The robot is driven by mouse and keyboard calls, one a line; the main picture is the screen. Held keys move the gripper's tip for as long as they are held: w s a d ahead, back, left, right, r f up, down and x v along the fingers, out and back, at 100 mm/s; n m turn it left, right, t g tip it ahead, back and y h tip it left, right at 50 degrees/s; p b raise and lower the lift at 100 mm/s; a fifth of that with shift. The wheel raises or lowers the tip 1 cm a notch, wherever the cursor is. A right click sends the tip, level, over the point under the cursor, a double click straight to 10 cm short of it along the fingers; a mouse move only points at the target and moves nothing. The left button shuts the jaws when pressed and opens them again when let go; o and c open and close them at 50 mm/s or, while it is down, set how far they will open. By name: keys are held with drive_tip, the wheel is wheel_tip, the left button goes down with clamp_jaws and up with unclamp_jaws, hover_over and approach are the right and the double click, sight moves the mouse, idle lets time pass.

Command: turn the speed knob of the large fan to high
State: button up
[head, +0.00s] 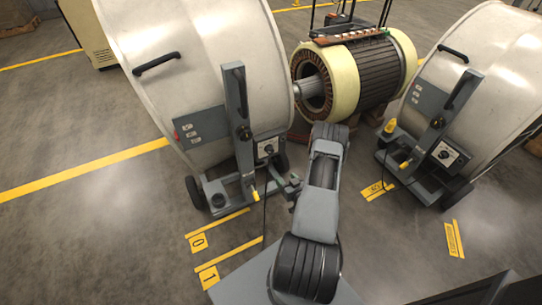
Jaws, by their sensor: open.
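A large pale drum fan (210,60) on a grey wheeled stand fills the upper left. Its small control box with a round dark knob (268,149) faces me, low on the right of the stand. A second similar drum fan (490,70) stands at the right, with its own dial knob (445,154) on a light plate. The knob settings are too small to read. My gripper (291,187) is small in view, open, just below and right of the left fan's control box. It appears apart from the knob, and its fingertips are hard to make out.
A rotor or stator core (370,75) with cream end rings lies between the fans. Black wheels and the grey base frame (225,198) of the left fan are close to my gripper. Yellow floor markings (205,243) lie in front. Open floor is at the left.

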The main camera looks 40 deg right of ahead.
sight(271, 153)
drive_tip(key=w+r+t, duration=0.1)
drive_tip(key=w, duration=0.3)
drive_tip(key=w+d+r+b, duration=0.1)
drive_tip(key=w, duration=0.4)
drive_tip(key=w+d+r+t+b, duration=0.1)
drive_tip(key=w, duration=0.4)
drive_tip(key=shift+w+r+t, duration=0.2)
drive_tip(key=shift+r+t, duration=0.1)
drive_tip(key=shift+r, duration=0.1)
drive_tip(key=shift+c, duration=0.2)
drive_tip(key=c, duration=0.9)
